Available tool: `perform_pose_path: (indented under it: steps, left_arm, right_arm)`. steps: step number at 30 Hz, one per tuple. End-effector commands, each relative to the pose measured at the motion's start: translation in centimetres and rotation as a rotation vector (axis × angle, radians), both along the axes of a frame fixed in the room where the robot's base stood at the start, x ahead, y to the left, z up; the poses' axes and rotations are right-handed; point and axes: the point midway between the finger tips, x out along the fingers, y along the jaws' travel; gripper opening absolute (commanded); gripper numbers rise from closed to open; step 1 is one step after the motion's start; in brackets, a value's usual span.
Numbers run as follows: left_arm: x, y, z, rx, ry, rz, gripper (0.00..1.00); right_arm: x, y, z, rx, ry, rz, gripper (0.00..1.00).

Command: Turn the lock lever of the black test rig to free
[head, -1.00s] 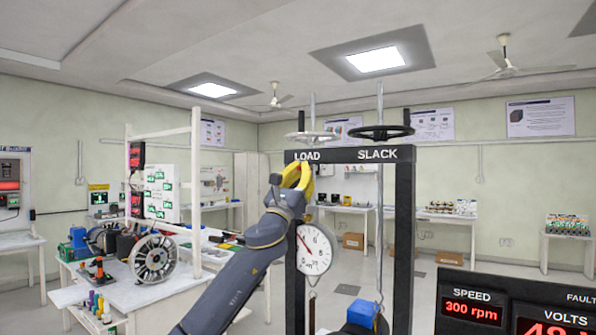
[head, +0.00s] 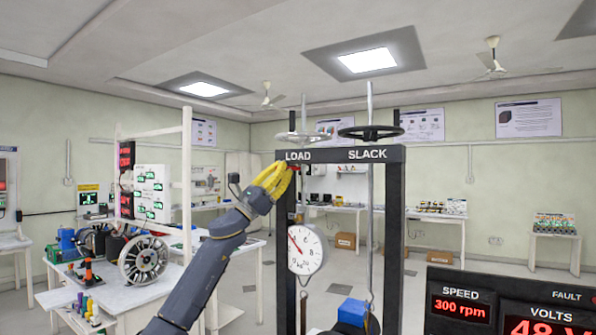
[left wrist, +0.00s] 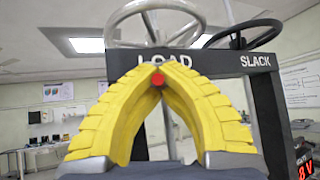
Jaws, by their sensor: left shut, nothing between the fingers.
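The black test rig (head: 397,238) stands in the middle of the head view, with LOAD and SLACK lettered on its crossbar. A small red knob (head: 294,168) shows at the top of its left post, beside my fingertips; in the left wrist view the red knob (left wrist: 157,80) shows just below the tips. I take it for the end of the lock lever; the rest of the lever is hidden or too small to tell. My left gripper (head: 286,172) is shut and empty, its yellow fingertips (left wrist: 158,67) meeting in front of the crossbar's LOAD end. My right gripper is not in view.
A pale handwheel (head: 304,139) and a black handwheel (head: 371,132) sit above the crossbar. A round dial (head: 306,249) hangs inside the frame, with a blue block (head: 353,311) low to its right. A readout panel (head: 510,308) fills the lower right corner. A workbench (head: 130,296) stands left.

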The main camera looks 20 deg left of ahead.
Motion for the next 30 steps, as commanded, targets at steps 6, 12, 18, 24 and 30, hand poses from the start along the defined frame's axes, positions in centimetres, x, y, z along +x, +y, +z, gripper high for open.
perform_pose_path:
  steps: [6, 12, 18, 24, 30]
  left_arm:
    - [-0.52, 0.69, 0.68, -0.004, -0.011, -0.003, 0.00]
    - [-0.51, 0.66, 0.68, -0.004, -0.010, -0.002, 0.00]
    - [-0.46, 0.62, 0.57, -0.003, -0.009, -0.002, 0.16]
    - [-0.29, 0.55, 0.29, -0.002, -0.004, -0.002, 0.33]
    - [-0.22, 0.52, 0.16, -0.001, -0.003, -0.002, 0.33]
  right_arm:
    - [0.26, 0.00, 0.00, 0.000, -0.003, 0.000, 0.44]
    - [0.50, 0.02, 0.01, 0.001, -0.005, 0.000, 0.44]
    - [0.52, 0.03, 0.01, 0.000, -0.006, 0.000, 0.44]
    - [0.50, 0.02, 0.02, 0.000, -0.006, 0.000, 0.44]
    - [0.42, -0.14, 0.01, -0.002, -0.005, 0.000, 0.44]
